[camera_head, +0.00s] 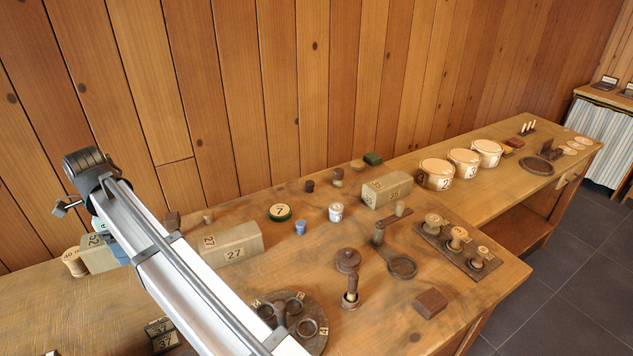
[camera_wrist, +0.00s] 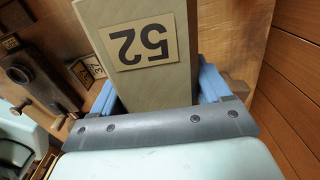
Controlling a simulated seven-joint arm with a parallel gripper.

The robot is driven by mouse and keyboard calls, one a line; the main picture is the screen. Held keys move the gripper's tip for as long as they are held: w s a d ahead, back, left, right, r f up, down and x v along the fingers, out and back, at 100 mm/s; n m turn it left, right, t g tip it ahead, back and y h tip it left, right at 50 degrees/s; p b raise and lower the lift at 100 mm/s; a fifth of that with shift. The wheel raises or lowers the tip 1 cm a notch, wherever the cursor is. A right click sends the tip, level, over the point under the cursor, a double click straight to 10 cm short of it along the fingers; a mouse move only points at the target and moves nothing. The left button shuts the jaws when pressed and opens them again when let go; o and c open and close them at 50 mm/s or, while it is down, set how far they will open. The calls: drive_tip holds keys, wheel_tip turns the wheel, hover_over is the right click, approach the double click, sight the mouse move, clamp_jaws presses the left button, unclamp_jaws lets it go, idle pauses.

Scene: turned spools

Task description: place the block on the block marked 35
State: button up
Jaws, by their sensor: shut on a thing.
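A long pale green-grey block marked 52 (camera_wrist: 152,80) fills the middle of the wrist view, between the blue fingers of my gripper (camera_wrist: 158,92). My gripper is shut on it. In the head view this block (camera_head: 98,256) shows at the left, partly hidden behind my arm. I cannot tell whether it touches the table. A similar block (camera_head: 390,190), whose small label seems to read 35, lies on the table right of centre, far from my gripper. Its top looks bare. Another similar block, marked 27 (camera_head: 230,243), lies between them, just right of my arm.
A pale spool (camera_head: 74,262) stands left of the held block. A round green-rimmed piece marked 7 (camera_head: 280,212), a blue cup (camera_head: 300,228) and a white cup (camera_head: 336,211) stand between blocks 27 and 35. A dark lever with a ring (camera_head: 402,266) lies in front of block 35.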

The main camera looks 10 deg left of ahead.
drive_tip(key=w+d+m, duration=0.1)
drive_tip(key=w+d, duration=0.4)
drive_tip(key=w, duration=0.3)
drive_tip(key=w+d+m, duration=0.2)
drive_tip(key=w+d, duration=0.3)
drive_tip(key=w, duration=0.4)
wheel_tip(320, 180, up, 7)
drive_tip(key=m, duration=1)
hover_over(389, 180)
drive_tip(key=shift+f, duration=4.85)
drive_tip(key=shift+f, duration=0.15)
drive_tip(key=o, duration=1.3)
drive_tip(key=shift+c, duration=0.2)
